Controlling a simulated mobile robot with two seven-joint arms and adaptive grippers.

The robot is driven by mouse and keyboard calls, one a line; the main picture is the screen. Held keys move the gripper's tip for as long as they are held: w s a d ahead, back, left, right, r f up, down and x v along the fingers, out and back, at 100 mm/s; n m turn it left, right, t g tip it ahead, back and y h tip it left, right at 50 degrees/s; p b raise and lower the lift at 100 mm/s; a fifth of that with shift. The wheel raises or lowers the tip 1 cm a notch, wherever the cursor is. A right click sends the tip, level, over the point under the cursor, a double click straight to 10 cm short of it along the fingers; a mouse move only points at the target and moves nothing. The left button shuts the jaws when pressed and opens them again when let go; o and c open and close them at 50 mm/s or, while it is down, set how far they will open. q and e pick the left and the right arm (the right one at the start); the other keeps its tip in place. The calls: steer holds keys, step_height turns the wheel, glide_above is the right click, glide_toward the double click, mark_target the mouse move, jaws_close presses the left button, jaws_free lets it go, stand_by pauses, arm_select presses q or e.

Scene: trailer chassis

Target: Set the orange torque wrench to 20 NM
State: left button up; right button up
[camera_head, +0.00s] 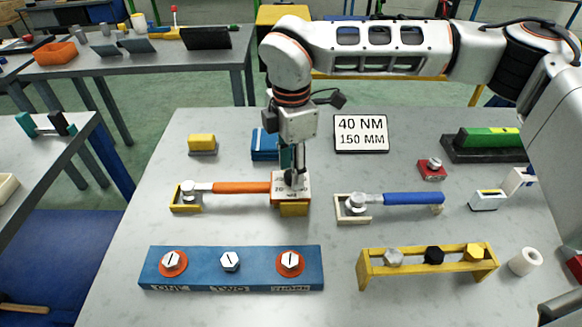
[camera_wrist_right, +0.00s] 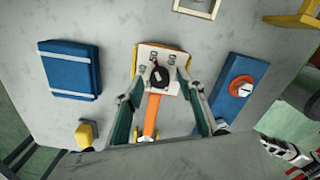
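The orange torque wrench (camera_head: 240,187) lies on the grey table, its silver head at the left in a yellow holder (camera_head: 187,207). At its right end is a pale dial plate (camera_head: 278,199) with small labels, partly hidden by my gripper. In the right wrist view the plate (camera_wrist_right: 174,57) carries a round black knob (camera_wrist_right: 159,76), and the orange handle (camera_wrist_right: 151,116) runs below it. My right gripper (camera_head: 291,178) points down over the plate. Its fingers (camera_wrist_right: 162,80) are spread either side of the knob, apart from it. My left gripper is not in view.
A blue-handled wrench (camera_head: 413,199) lies to the right. A sign (camera_head: 361,133) reads 40 NM, 150 MM. A blue board (camera_head: 200,268) with several bolts and a yellow rack (camera_head: 428,262) stand in front. A blue box (camera_head: 265,144) is behind the plate.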

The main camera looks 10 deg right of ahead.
steer(key=shift+f, duration=0.25)
jaws_close()
